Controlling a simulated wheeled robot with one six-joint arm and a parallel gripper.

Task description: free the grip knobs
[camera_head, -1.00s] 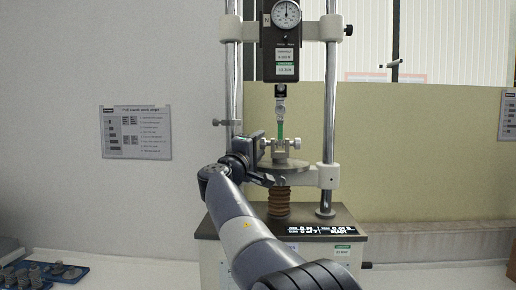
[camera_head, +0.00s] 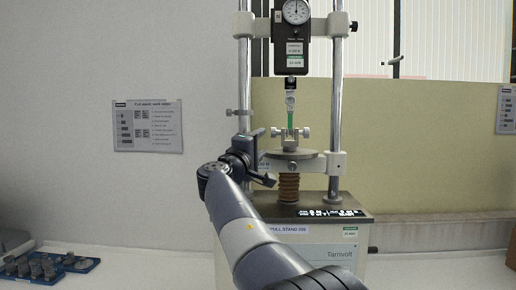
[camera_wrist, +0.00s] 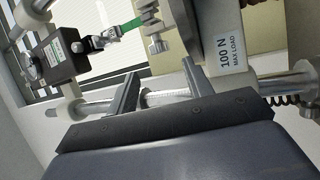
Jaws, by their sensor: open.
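A green strip (camera_head: 290,119) hangs upright between the small upper grip (camera_head: 290,98) and the lower grip (camera_head: 290,138) of the pull stand. The lower grip has metal knobs sticking out at its sides; one knob (camera_wrist: 158,45) shows in the wrist view, apart from my fingers. My gripper (camera_head: 270,156) is left of the lower grip and round plate (camera_head: 305,157), turned toward the stand. In the wrist view, its two fingers (camera_wrist: 158,88) are spread with nothing held between them.
Two steel columns (camera_head: 336,100) flank the grips. A dial force gauge (camera_head: 295,30) is above. A bracket marked 100 N max load (camera_wrist: 228,55) is close to my right finger. Blue trays of small parts (camera_head: 50,265) lie at lower left.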

